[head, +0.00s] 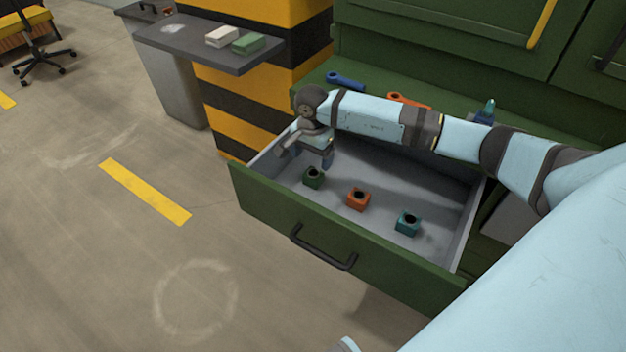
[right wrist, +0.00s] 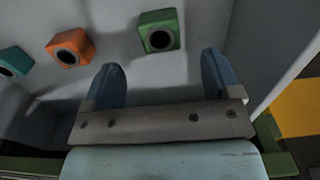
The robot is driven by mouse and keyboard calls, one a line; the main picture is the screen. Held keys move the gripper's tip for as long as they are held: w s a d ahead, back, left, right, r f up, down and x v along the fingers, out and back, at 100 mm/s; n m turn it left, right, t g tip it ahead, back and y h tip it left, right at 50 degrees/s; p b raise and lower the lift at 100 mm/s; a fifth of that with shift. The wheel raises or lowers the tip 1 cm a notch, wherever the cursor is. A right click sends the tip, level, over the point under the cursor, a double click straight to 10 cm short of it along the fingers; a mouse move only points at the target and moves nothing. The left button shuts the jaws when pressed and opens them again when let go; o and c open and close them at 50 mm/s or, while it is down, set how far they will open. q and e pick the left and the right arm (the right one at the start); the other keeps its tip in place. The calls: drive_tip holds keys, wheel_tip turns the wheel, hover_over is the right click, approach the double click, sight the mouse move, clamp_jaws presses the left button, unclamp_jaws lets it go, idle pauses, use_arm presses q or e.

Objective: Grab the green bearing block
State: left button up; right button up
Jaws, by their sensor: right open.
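The green bearing block (head: 309,182) stands in the open drawer, toward its left end. It is a small cube with a dark round hole. My right gripper (head: 318,160) is above the left part of the drawer, behind and above the green block. In the right wrist view the right gripper (right wrist: 162,75) is open and empty, its blue fingers wide apart. My left gripper does not show.
An orange block (head: 352,206) and a teal block (head: 401,228) stand to the right in the same drawer (head: 330,235). The drawer walls enclose the gripper's space. Blue and orange tools (head: 345,80) lie on the green cabinet top behind. A grey shelf (head: 190,42) holds two small blocks.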

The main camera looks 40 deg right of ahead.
sight(313, 173)
drive_tip(key=f, duration=0.4)
drive_tip(key=f+b, duration=0.1)
drive_tip(key=f, duration=0.2)
drive_tip(key=shift+d+f, duration=0.2)
drive_tip(key=shift+f, duration=0.2)
drive_tip(key=c, duration=1.1)
drive_tip(key=shift+r, duration=0.1)
drive_tip(key=shift+c, duration=0.9)
drive_tip(key=shift+r, duration=0.1)
